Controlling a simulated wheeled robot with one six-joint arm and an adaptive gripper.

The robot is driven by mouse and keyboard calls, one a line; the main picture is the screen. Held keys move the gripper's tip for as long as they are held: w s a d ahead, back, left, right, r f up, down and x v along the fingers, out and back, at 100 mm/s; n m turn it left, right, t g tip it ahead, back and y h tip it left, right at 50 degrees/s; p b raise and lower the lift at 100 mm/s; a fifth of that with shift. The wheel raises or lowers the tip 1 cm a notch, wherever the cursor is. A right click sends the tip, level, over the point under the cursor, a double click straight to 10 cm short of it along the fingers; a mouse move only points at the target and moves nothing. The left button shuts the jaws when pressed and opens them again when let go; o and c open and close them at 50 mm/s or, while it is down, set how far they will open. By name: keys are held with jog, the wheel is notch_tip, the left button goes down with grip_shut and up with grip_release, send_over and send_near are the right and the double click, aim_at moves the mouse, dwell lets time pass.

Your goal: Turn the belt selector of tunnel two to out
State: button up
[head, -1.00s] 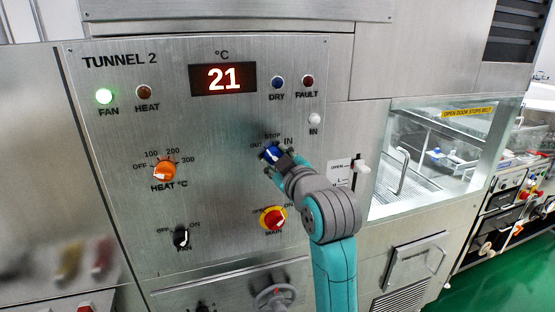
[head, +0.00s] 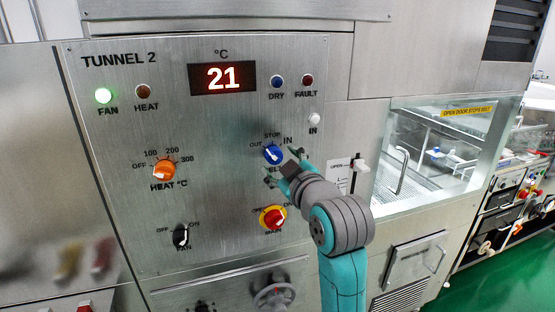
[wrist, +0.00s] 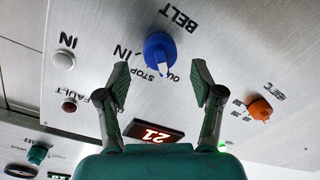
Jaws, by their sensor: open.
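The belt selector of tunnel two is a blue knob (head: 272,155) with a white pointer on the steel panel. It shows ahead of the fingertips in the wrist view (wrist: 159,47), with the panel lettering upside down. The OUT, STOP and IN labels stand around its upper side in the head view. Its pointer faces the OUT and STOP side; I cannot tell exactly which mark it meets. My gripper (head: 281,167) is open and empty, just to the lower right of the knob and clear of it. Both fingers (wrist: 160,78) show apart in the wrist view.
The orange heat knob (head: 164,170) is at left, the red and yellow main switch (head: 272,218) below, and the black fan switch (head: 181,238) lower left. The door lever (head: 359,165) is close to my gripper's right.

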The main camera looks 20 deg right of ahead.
jog(key=s, duration=0.4)
jog(key=shift+s+d+r, duration=0.1)
jog(key=shift+s, duration=0.2)
jog(key=s+f+m, duration=0.1)
jog(key=s+f, duration=0.4)
jog(key=f, duration=0.5)
jog(key=s+f+m+g, duration=0.1)
jog(key=s+f+m, duration=0.1)
jog(key=s+f, duration=0.5)
jog(key=s+f+m, duration=0.1)
jog(key=s+f, duration=0.2)
jog(key=f, duration=0.9)
jog(key=s+f+m, duration=0.1)
jog(key=s+f, duration=0.2)
jog(key=s, duration=1.2)
jog(key=s+f+m+g+h, duration=0.1)
jog(key=s+f+m, duration=0.1)
jog(key=s, duration=1.4)
jog(key=shift+f+m+g, duration=0.3)
jog(key=shift+f, duration=0.55)
